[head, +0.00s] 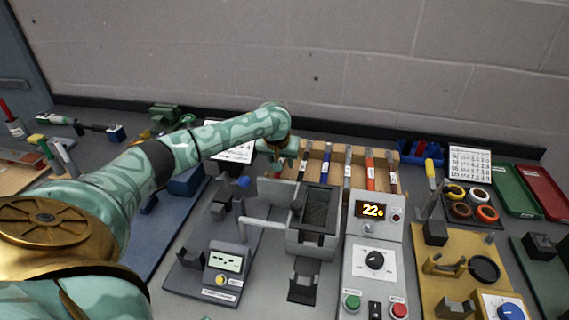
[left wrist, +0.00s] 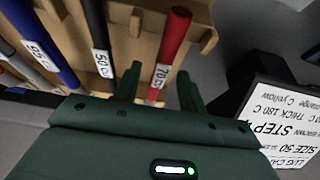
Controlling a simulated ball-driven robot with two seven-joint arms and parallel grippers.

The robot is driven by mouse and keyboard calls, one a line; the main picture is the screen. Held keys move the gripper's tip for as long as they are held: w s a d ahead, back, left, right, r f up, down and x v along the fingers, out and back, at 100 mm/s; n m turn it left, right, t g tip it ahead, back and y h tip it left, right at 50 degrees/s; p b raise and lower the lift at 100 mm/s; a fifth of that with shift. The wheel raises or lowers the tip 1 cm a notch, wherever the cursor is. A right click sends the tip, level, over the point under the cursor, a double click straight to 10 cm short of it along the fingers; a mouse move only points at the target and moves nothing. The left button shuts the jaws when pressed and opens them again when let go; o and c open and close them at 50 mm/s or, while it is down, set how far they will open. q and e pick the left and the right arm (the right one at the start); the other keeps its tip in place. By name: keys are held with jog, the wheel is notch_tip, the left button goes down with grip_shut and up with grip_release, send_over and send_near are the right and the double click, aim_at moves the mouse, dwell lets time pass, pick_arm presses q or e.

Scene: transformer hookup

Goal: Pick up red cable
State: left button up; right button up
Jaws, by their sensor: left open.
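The red cable (left wrist: 172,45) lies in the end slot of a wooden rack (left wrist: 140,35) in the left wrist view, with a white label marked 70. My left gripper (left wrist: 160,88) is open, its two dark green fingers on either side of the red cable's line. I cannot tell how far above the cable the fingertips are. In the head view my left gripper (head: 278,160) is at the rack's left end, and it and the arm hide most of this cable. My right gripper is not in view.
Beside the red cable lie a black cable (left wrist: 97,30) and a blue cable (left wrist: 45,45); an orange-red one (head: 370,170) is further right. A printed step card (left wrist: 285,120) stands near the rack. A grey crimping machine (head: 313,225) and control box (head: 375,255) are in front.

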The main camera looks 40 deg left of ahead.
pick_arm(q)
jog(key=shift+s+r, duration=0.1)
jog(key=shift+r, duration=0.05)
grip_shut()
